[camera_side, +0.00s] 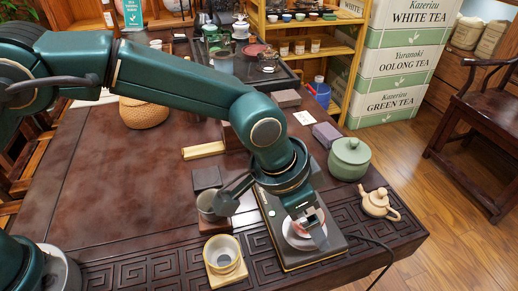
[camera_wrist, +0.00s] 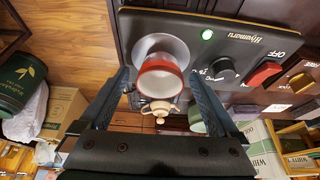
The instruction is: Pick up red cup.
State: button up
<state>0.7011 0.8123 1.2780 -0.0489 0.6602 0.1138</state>
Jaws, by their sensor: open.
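The red cup (camera_wrist: 162,78) has a pale rim and stands on a light round plate (camera_wrist: 160,47) on a black appliance (camera_wrist: 225,30). In the wrist view the cup sits between the two open fingers of my gripper (camera_wrist: 158,75), with a gap on each side. In the side view my gripper (camera_side: 308,230) points down over the round plate (camera_side: 298,241) on the appliance (camera_side: 318,258). It largely hides the cup there.
A grey cup (camera_side: 207,206) and a yellow cup (camera_side: 222,252) stand left of the appliance. A green lidded jar (camera_side: 349,158) and a small beige teapot (camera_side: 379,203) stand to its right.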

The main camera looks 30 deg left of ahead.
jog(key=shift+c, duration=0.4)
grip_shut()
